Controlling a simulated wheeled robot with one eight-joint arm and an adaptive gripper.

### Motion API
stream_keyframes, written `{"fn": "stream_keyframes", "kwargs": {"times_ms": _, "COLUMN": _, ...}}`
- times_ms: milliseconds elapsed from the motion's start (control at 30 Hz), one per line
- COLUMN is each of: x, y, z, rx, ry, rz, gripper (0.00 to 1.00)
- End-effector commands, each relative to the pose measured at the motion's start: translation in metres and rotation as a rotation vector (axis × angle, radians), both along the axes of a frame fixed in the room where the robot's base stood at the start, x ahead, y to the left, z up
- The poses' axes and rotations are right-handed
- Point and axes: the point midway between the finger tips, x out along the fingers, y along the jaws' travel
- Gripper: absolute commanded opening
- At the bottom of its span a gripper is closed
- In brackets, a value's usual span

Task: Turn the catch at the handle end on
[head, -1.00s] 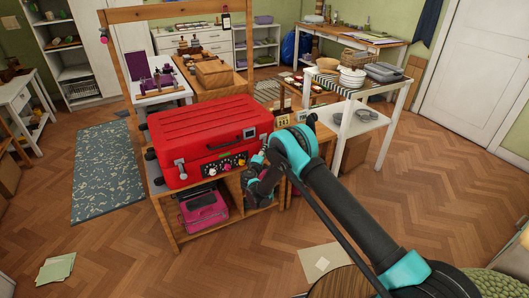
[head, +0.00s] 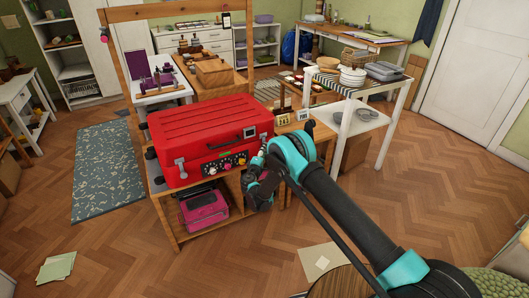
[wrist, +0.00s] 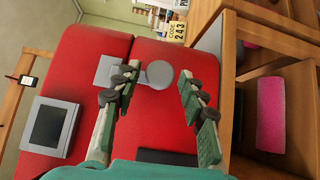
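A red case (head: 205,130) lies on top of a wooden shelf unit. Its front face, seen close in the wrist view (wrist: 60,85), bears a grey catch (wrist: 159,74) with a round knob beside a square plate. A grey-framed dark plate (wrist: 47,127) sits further along the case. My gripper (wrist: 160,90) is open, with one finger on each side of the round knob and a gap on the right finger's side. Whether a finger touches the catch I cannot tell. In the head view my gripper (head: 260,163) covers this catch. Another catch (head: 181,168) shows at the left front.
Several dials (head: 226,164) sit on the case front. A pink appliance (head: 204,208) stands on the shelf below. Small number cards (head: 303,115) stand right of the case, and a white table (head: 345,100) with dishes is beyond.

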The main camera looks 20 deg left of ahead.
Motion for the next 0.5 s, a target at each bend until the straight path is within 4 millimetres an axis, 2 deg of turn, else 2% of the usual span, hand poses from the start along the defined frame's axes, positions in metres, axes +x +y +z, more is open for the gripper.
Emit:
{"fn": "stream_keyframes", "kwargs": {"times_ms": 333, "x": -0.002, "y": 0.000, "z": 0.000, "rx": 0.000, "ry": 0.000, "rz": 0.000, "gripper": 0.49}}
{"fn": "stream_keyframes", "kwargs": {"times_ms": 500, "x": -0.019, "y": -0.001, "z": 0.000, "rx": 0.000, "ry": 0.000, "rz": 0.002, "gripper": 0.49}}
